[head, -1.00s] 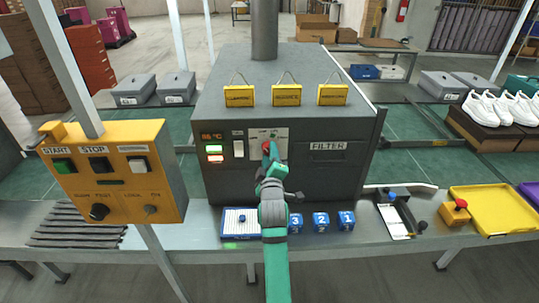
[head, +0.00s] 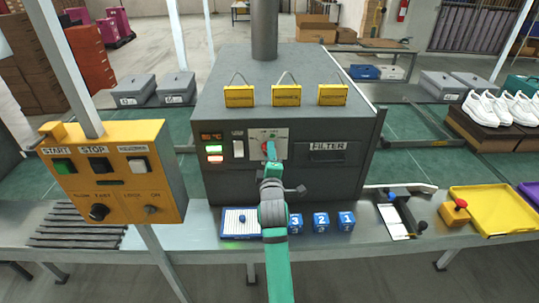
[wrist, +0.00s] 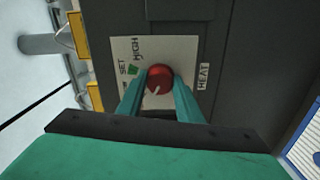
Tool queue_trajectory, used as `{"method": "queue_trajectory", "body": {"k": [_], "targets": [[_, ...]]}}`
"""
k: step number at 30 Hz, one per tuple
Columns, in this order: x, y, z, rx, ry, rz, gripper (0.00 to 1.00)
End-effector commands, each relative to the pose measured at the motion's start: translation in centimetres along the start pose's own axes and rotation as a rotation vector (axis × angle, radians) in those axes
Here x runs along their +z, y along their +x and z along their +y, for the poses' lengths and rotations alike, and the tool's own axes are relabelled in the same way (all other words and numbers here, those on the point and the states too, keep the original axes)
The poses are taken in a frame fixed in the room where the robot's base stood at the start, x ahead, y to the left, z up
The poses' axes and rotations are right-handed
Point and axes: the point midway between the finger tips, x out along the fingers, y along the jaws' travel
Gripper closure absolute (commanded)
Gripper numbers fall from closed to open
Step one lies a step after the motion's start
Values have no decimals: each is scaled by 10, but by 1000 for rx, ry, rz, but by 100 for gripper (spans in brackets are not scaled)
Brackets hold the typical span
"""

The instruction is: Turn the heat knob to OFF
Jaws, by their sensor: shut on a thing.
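The red heat knob (wrist: 160,76) sits on a pale plate (wrist: 124,50) on the dark machine front. In the wrist view the plate appears turned; SET and HIGH are readable, with a small green mark by SET, and a HEAT label is on the other side. The knob's white line points down and slightly left in that view. No OFF mark is readable. My gripper (wrist: 159,92) is shut on the knob, one green finger on each side. In the head view my gripper (head: 271,150) covers part of the knob (head: 265,144).
The FILTER drawer (head: 327,151) is to the right. Blue numbered blocks (head: 320,221) and a blue-edged tray (head: 228,236) stand below my arm.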

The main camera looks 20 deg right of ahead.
Motion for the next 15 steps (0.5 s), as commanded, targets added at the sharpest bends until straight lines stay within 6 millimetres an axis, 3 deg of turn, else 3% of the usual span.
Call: {"method": "queue_trajectory", "body": {"k": [2, 3, 5, 15], "targets": [[2, 0, 0, -1, -1, -3, 90], [2, 0, 0, -1, -1, -3, 65], [2, 0, 0, -1, 0, -3, 51], [1, -2, 0, 0, 0, -1, 49]]}}
